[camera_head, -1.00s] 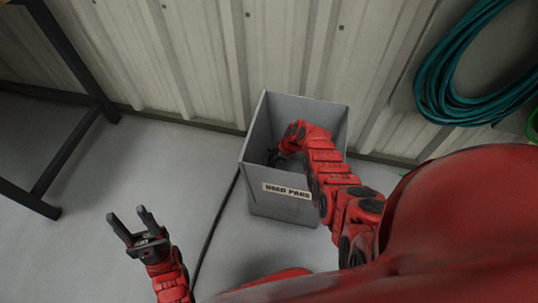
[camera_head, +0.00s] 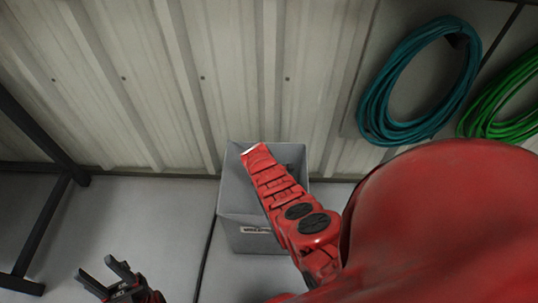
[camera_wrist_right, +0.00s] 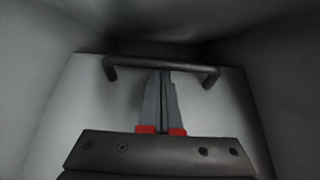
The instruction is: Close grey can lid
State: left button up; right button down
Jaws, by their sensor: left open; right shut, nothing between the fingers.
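In the right wrist view my right gripper (camera_wrist_right: 163,73) is shut and empty between grey walls. Its fingertips are close to a dark bar handle (camera_wrist_right: 160,63) on a pale panel (camera_wrist_right: 225,105). I cannot tell whether they touch the handle, or whether this panel is the lid. My left gripper (camera_head: 97,267) is open and empty, left of the can.
A corrugated wall (camera_head: 240,70) stands directly behind the can. A dark metal frame (camera_head: 45,185) is at the left. Teal (camera_head: 370,110) and green (camera_head: 480,115) hose coils hang at the right. A thin dark line runs along the floor beside the can.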

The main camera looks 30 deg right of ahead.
notch_tip(320, 180, up, 17)
jog(key=s+d+g+h+p, duration=0.1)
jog(key=d+g+h+p, duration=0.1)
jog(key=p, duration=0.4)
jog(key=shift+s+d+g+h, duration=0.25)
jog(key=shift+g+h, duration=0.25)
jog(key=shift+h, duration=0.7)
jog(key=shift+a+f, duration=0.1)
